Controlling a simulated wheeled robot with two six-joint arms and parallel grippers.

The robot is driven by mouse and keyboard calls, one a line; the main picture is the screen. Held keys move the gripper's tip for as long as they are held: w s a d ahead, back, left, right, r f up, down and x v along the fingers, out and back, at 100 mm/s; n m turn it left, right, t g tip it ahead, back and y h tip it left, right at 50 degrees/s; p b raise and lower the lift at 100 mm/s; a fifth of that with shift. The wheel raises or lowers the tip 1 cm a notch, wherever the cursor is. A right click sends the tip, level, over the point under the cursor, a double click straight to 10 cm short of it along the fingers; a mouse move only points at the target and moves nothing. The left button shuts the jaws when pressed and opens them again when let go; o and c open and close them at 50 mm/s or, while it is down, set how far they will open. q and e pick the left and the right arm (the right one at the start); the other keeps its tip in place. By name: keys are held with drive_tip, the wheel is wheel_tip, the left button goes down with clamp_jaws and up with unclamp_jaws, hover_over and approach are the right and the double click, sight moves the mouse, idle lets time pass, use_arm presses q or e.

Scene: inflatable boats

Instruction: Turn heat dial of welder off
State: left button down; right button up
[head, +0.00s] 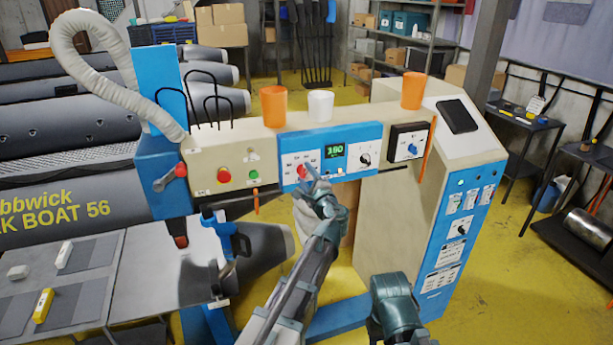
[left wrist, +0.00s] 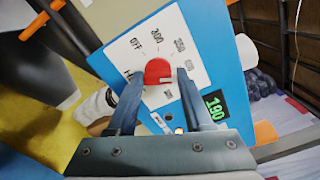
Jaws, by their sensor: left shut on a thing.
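The red heat dial (head: 302,171) sits on the blue front panel (head: 320,143) of the welder, left of a lit green display. My left gripper (head: 308,180) is at the dial. In the left wrist view its two fingers (left wrist: 158,92) stand on either side of the dial and are shut on it. The dial's exact setting is hard to tell.
The green display (left wrist: 215,106) appears to read 190. A black knob (head: 365,159) sits to its right. A red button (head: 224,175) and green button (head: 254,174) lie left on the beige beam. Orange cups (head: 273,107) and a white cup (head: 320,105) stand on top.

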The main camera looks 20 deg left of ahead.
use_arm(q)
drive_tip(key=n, duration=0.6)
drive_tip(key=shift+a, duration=0.1)
drive_tip(key=n, duration=0.6)
drive_tip(key=shift+s+f+n, duration=0.1)
drive_tip(key=shift+n, duration=0.3)
drive_tip(key=n, duration=0.6)
drive_tip(key=shift+f, duration=0.1)
drive_tip(key=n, duration=0.5)
drive_tip(key=shift+n, duration=0.4)
drive_tip(key=shift+c, duration=1.5)
unclamp_jaws()
drive_tip(key=v, duration=1.3)
drive_tip(key=shift+s+d, duration=0.25)
drive_tip(key=shift+s, duration=0.1)
